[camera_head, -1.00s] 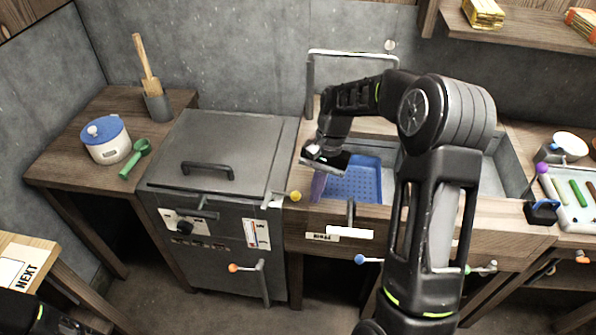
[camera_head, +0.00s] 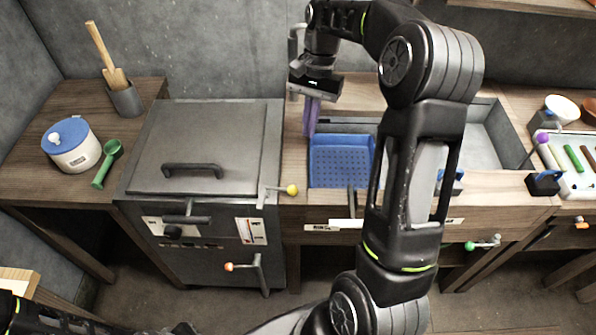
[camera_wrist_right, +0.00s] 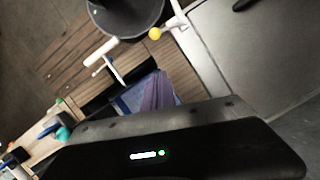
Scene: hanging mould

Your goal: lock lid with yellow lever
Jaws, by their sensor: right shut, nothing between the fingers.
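The grey lid (camera_head: 205,140) with a black bar handle lies shut on top of the grey cabinet (camera_head: 195,260). The yellow-knobbed lever (camera_head: 292,190) is at the lid's front right corner, with its rod lying sideways and the knob pointing right. It also shows at the top of the right wrist view (camera_wrist_right: 155,34), beside the lid (camera_wrist_right: 265,50). My right gripper (camera_head: 311,132) has purple fingers, shut and empty. It hangs over the back left edge of the blue basket, behind the lever and apart from it. My left gripper is out of view.
The blue perforated basket (camera_head: 342,165) sits in the sink right of the cabinet. An orange-knobbed lever (camera_head: 230,267) is on the cabinet front. A pot (camera_head: 72,147) and green scoop (camera_head: 108,163) stand on the left table. My right arm crosses the sink.

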